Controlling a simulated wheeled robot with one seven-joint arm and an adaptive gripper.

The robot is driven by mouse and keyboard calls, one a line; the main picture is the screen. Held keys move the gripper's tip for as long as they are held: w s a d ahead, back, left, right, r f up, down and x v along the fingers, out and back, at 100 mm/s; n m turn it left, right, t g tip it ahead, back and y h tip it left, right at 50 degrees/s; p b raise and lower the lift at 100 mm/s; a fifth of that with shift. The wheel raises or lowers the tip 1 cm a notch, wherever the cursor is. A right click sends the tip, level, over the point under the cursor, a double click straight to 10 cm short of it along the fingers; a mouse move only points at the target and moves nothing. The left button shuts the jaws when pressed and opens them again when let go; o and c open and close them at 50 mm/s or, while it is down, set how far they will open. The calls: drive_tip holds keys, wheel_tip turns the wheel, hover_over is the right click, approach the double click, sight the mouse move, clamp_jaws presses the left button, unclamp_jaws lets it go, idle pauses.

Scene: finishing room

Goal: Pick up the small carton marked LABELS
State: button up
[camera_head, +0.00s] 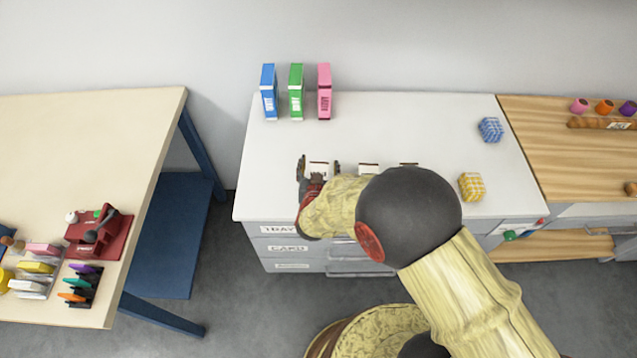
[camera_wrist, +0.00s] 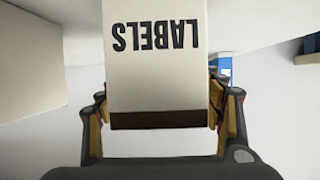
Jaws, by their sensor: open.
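The small white carton marked LABELS (camera_wrist: 155,75) fills the upper middle of the wrist view, its lettering upside down and a dark band along its near edge. My gripper (camera_wrist: 160,125) is open, with one finger on each side of the carton. A gap shows at the left finger; I cannot tell whether the right finger touches. In the head view my gripper (camera_head: 319,172) is over the front of the white cabinet top (camera_head: 400,120), with the carton's pale top (camera_head: 318,167) between its fingers. My arm hides part of the scene there.
More pale cartons (camera_head: 368,167) stand to the right, partly behind my arm; one pale block (camera_wrist: 30,60) shows at left in the wrist view. Blue, green and pink boxes (camera_head: 296,92) stand behind. Yellow (camera_head: 471,186) and blue (camera_head: 490,130) checked blocks lie right.

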drive_tip(key=c, duration=0.3)
drive_tip(key=shift+r, duration=0.1)
drive_tip(key=c, duration=1.1)
drive_tip(key=shift+c, duration=0.2)
